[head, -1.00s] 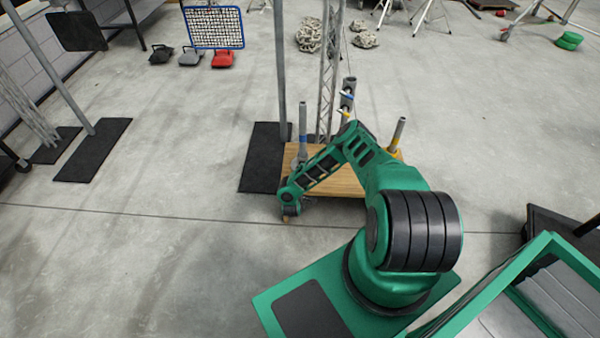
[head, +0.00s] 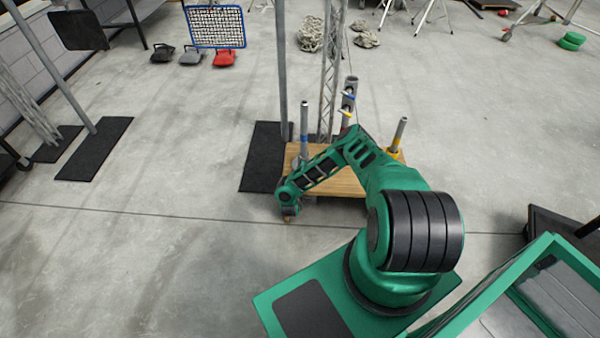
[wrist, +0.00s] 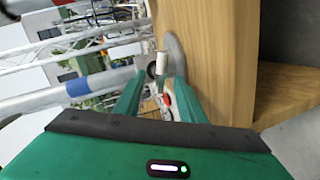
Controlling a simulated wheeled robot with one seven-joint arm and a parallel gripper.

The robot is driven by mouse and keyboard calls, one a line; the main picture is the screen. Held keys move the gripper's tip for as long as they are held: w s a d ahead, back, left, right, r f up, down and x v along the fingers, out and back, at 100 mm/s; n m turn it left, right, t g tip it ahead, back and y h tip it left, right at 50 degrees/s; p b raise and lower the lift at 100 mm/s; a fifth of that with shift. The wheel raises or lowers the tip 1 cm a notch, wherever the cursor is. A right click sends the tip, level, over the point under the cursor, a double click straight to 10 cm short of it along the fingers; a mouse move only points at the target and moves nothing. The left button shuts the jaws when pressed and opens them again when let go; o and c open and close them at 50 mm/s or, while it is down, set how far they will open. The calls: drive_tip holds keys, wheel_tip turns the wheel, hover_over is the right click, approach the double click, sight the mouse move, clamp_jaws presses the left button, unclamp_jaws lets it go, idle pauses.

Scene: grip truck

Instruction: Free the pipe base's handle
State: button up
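In the wrist view a grey pipe (wrist: 75,87) with a blue band comes in from the left. It meets a grey round base (wrist: 176,55) against a wooden board (wrist: 205,45). A small cream cylinder (wrist: 161,63) sticks out near the base, and a small red part (wrist: 167,99) shows below it. I cannot tell which is the handle. My gripper (wrist: 160,78) is open, its green fingers either side of the cream cylinder's line; contact is unclear. In the head view the blue-banded pipe (head: 304,125) stands upright on the wooden cart (head: 345,182); my arm covers its foot.
A tall pole (head: 282,70) and a truss (head: 331,75) rise close behind the cart. A black mat (head: 262,158) lies left. Floor in front is clear.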

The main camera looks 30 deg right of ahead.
drive_tip(key=v, duration=1)
drive_tip(key=shift+s+a, duration=0.2)
drive_tip(key=shift+s, duration=0.1)
idle(0.4)
